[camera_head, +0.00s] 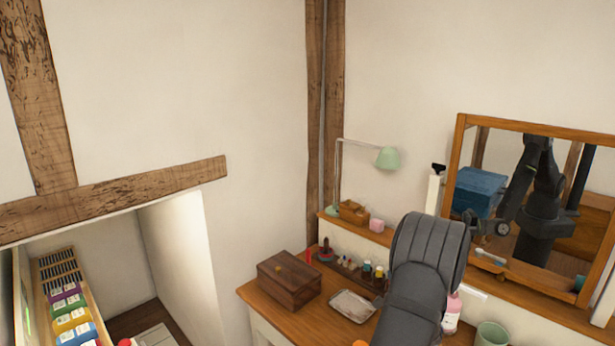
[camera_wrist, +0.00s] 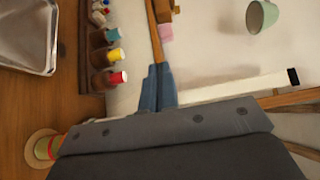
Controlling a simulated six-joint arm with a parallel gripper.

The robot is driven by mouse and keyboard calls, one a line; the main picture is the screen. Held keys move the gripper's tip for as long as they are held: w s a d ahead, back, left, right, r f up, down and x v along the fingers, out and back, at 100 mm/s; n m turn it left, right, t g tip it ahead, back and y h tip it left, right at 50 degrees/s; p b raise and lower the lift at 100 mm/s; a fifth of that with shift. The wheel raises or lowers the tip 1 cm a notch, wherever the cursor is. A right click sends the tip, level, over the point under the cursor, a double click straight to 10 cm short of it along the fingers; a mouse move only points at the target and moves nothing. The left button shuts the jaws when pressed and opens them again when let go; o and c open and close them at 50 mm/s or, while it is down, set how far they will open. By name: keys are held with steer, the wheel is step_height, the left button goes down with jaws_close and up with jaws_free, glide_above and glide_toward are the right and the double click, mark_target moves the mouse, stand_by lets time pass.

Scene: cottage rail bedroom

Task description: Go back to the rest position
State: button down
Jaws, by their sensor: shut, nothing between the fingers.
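In the wrist view my gripper (camera_wrist: 158,88) shows as two blue-grey fingers close together, shut with nothing between them. It is over the wooden desk (camera_wrist: 35,100), near its back ledge, beside the rack of small bottles. It appears apart from these things, though the exact gap is hard to judge. In the head view my dark grey arm (camera_head: 425,265) rises in front of the desk and hides part of it. The gripper's fingers cannot be made out there. No rest position is marked in either view.
A wooden box (camera_head: 290,278), a metal tray (camera_head: 352,306), a bottle rack (camera_wrist: 92,45) and a green mug (camera_head: 491,334) stand on the desk. Open air lies above the desk's left part.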

steer(key=w+d, duration=0.4)
steer(key=shift+w+d, duration=0.4)
steer(key=s+a, duration=1)
steer(key=w+d, duration=1)
steer(key=s+d+n+g+y, duration=0.1)
steer(key=s+d+n+y, duration=0.1)
steer(key=s, duration=0.4)
steer(key=shift+s+d+n+y, duration=0.25)
steer(key=shift+d+n+y, duration=0.2)
steer(key=shift+y, duration=0.85)
